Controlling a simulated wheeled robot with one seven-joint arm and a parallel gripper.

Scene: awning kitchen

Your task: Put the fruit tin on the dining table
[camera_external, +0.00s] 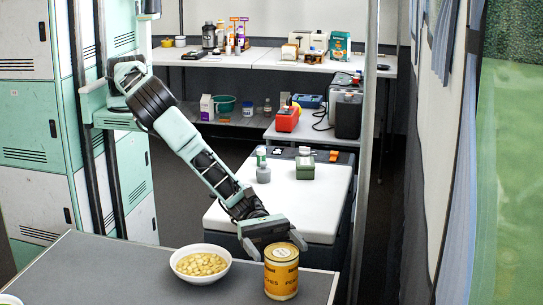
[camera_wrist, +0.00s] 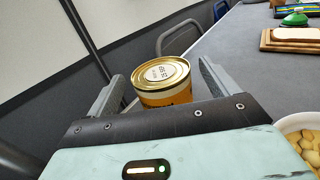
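The fruit tin (camera_external: 281,272) is a yellow-orange can with a gold-rimmed lid. My gripper (camera_external: 272,240) is low behind the tin, reaching over the table's far edge. In the wrist view the tin (camera_wrist: 163,82) is between the two grey fingers of my gripper (camera_wrist: 158,90), with a gap on each side. The fingers are open. The tin's lower part is hidden there by the gripper body.
The white bowl of pale yellow pieces (camera_external: 201,264) is close left of the tin. In the wrist view, chairs (camera_wrist: 180,38) line the table and a board with bread (camera_wrist: 292,38) lies farther along. A white-topped counter (camera_external: 300,210) stands behind my gripper.

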